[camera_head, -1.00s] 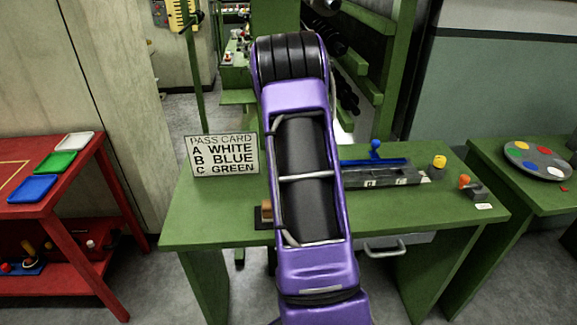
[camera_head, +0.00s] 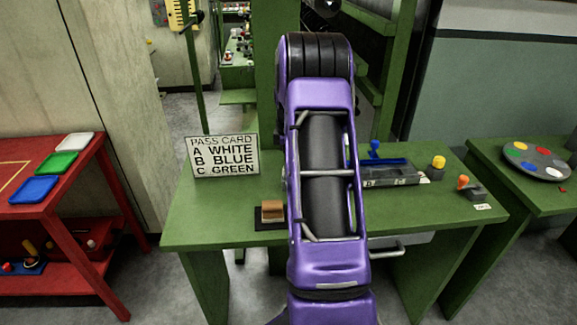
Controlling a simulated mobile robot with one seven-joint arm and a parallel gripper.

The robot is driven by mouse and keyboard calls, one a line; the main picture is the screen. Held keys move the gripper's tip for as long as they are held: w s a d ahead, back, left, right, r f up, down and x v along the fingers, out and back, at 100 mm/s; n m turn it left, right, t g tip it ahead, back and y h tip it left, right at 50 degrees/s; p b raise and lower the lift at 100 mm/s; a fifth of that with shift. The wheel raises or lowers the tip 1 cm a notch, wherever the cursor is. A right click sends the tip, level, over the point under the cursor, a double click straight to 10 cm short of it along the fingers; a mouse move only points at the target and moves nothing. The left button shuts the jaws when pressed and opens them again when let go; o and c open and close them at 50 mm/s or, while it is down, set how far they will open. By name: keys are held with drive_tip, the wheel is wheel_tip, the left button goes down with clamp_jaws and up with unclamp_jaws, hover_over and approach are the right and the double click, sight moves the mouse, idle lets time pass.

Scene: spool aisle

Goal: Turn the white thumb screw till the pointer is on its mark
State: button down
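No white thumb screw and no pointer with its mark can be made out in the head view. My purple and black arm stands in front of the middle of the green table (camera_head: 225,225) and hides part of it. My gripper is not in view. A pass card (camera_head: 222,156) stands at the table's back left and reads A white, B blue, C green. A grey fixture (camera_head: 395,176) with a blue knob (camera_head: 375,146) sits right of my arm, its left end hidden behind the arm.
A brown block (camera_head: 271,210) sits on a dark base left of my arm. A yellow knob (camera_head: 438,162) and an orange knob (camera_head: 463,182) stand at the table's right. A red table (camera_head: 75,185) with trays is at left; a round palette (camera_head: 537,162) is at right. The table's front left is clear.

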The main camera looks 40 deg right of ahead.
idle(0.4)
drive_tip(key=shift+c, duration=1.9)
unclamp_jaws()
wheel_tip(320, 180, up, 17)
drive_tip(key=p, duration=0.1)
drive_tip(key=shift+r, duration=0.2)
